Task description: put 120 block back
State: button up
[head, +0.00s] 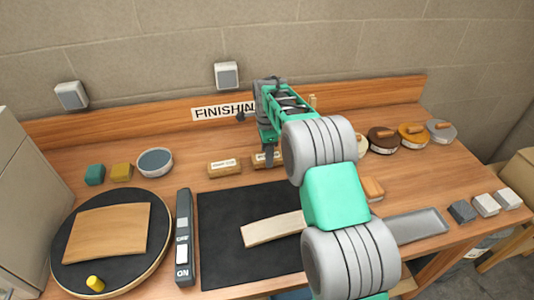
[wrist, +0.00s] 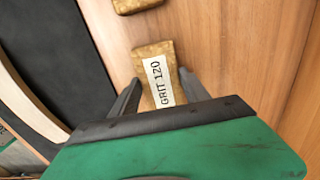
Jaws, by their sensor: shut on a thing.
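The 120 block (wrist: 153,66) is a tan, cork-like block with a white label reading GRIT 120, seen in the wrist view. My gripper (wrist: 160,90) has one finger on each side of it and is shut on it. In the head view the block (head: 259,161) shows at the back of the bench, partly hidden by my gripper (head: 268,150). It is at or just above the wood; I cannot tell whether it touches.
A similar tan labelled block (head: 224,168) lies just left of it. A black mat (head: 225,215) with a pale wooden strip (head: 272,229) is in front. A wooden backboard (head: 150,120) runs behind.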

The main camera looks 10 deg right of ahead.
jog(key=shift+f, duration=0.2)
jog(key=o, duration=1.2)
notch_tip(320, 180, up, 12)
jog(key=b, duration=0.1)
jog(key=s+r+n+t, duration=0.1)
jog(key=s+r+n, duration=0.4)
jog(key=s, duration=0.3)
jog(key=s+f+n+t, duration=0.1)
jog(key=s+f+n, duration=0.1)
jog(key=s+n, duration=0.2)
jog(key=s+f+n+t, duration=0.1)
jog(key=s+n, duration=0.3)
jog(key=s, duration=0.6)
jog(key=s+f+n, duration=0.4)
jog(key=s+n, duration=0.1)
jog(key=s, duration=0.3)
jog(key=shift+t, duration=0.4)
